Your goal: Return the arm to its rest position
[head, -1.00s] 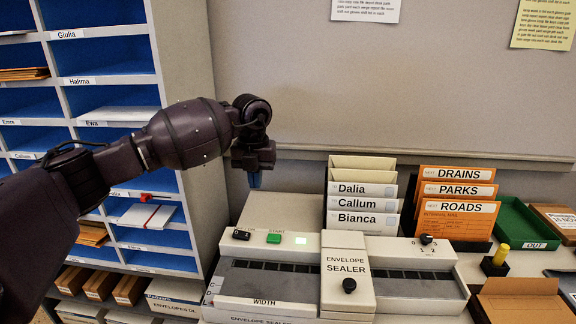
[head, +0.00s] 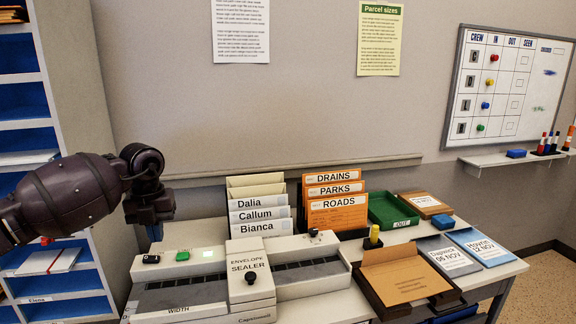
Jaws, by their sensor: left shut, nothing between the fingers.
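My left arm comes in from the left edge of the head view. Its left gripper (head: 155,232) points down, shut and empty, just left of and behind the envelope sealer's green start button. The envelope sealer (head: 310,278) stands on the desk below and to the right of the gripper. The gripper's fingertips are partly hidden by the wrist and look apart from the sealer. My right gripper is not in view.
Pigeonhole shelves (head: 52,170) stand close on the left. Behind the sealer are white envelopes (head: 262,228) and orange envelopes (head: 338,214).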

